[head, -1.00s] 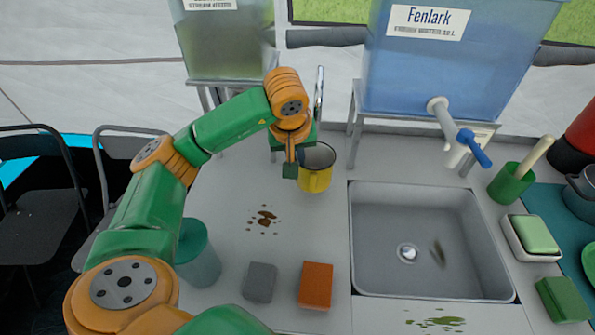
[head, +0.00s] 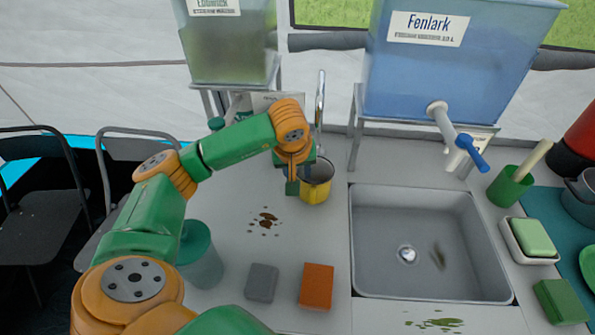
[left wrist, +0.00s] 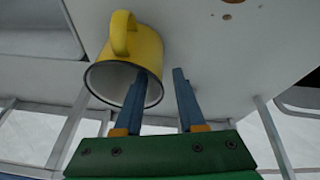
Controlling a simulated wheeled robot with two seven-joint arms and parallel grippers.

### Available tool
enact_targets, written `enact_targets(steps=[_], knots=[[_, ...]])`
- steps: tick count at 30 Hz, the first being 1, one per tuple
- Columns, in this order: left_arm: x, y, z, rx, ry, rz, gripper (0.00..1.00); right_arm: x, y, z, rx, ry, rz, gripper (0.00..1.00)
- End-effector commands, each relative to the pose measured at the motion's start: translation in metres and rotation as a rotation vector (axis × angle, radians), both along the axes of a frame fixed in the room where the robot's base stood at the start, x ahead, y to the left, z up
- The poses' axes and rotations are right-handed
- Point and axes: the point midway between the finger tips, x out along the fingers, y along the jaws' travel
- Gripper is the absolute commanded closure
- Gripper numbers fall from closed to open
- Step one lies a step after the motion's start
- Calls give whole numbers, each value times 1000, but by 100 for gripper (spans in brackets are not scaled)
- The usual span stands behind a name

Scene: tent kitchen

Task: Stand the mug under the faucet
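The yellow mug (head: 316,190) stands upright on the counter, just left of the sink (head: 430,290). My left gripper (head: 293,183) is at the mug's left side. In the left wrist view the mug (left wrist: 145,48) shows its dark-rimmed mouth and its handle. There my left gripper (left wrist: 158,88) is open, with one finger overlapping the mouth and the other apart from the wall outside. A chrome faucet pipe (head: 320,100) rises behind the mug. A tap with a blue handle (head: 468,148) juts from the blue Fenlark tank (head: 450,75) above the sink. My right gripper is out of view.
A grey block (head: 261,282), an orange block (head: 316,287) and a lidded green container (head: 198,255) stand nearer me. Brown stains (head: 264,219) mark the counter. A green cup (head: 508,187) and a soap dish (head: 528,241) are right of the sink.

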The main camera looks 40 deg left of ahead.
Motion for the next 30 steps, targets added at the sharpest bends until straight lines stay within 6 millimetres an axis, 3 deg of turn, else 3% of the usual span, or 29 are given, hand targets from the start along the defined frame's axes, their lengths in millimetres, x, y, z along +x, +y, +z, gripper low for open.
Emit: enact_targets(steps=[5,14,16,20,30], knots=[[-3,-2,15,-1,-3,-1,61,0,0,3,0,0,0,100],[-28,-15,88,0,-6,-1,61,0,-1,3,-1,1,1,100],[-33,-17,106,2,-5,-2,61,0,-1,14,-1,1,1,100],[-38,-20,116,1,-2,0,61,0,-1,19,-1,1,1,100],[-40,-21,115,0,0,0,61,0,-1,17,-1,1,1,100]])
